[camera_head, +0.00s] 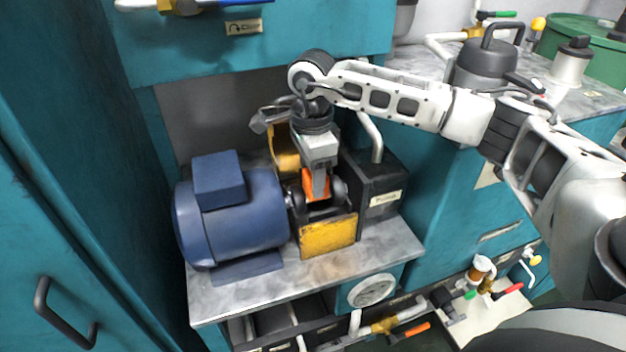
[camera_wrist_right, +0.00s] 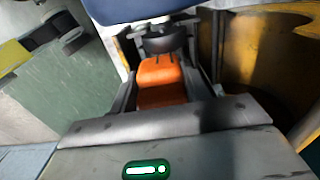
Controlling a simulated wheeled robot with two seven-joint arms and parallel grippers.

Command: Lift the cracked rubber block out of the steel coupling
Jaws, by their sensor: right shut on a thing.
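The orange rubber block (camera_head: 316,184) is between the fingers of my right gripper (camera_head: 319,190), which is shut on it. In the right wrist view the block (camera_wrist_right: 160,82) fills the gap between the two fingers (camera_wrist_right: 162,75). The steel coupling (camera_head: 340,190) sits between the blue motor and the black pump, low behind a yellow guard, and is partly hidden by my gripper. The block is at the coupling; I cannot tell how deep it sits in it. Any crack is too small to see. My left gripper is not in view.
The blue motor (camera_head: 232,212) stands left of the coupling and the black pump box (camera_head: 378,190) right of it. The yellow guard (camera_head: 327,235) stands in front. The grey bench top (camera_head: 235,295) is bare at the front. A teal panel (camera_head: 270,50) overhangs behind.

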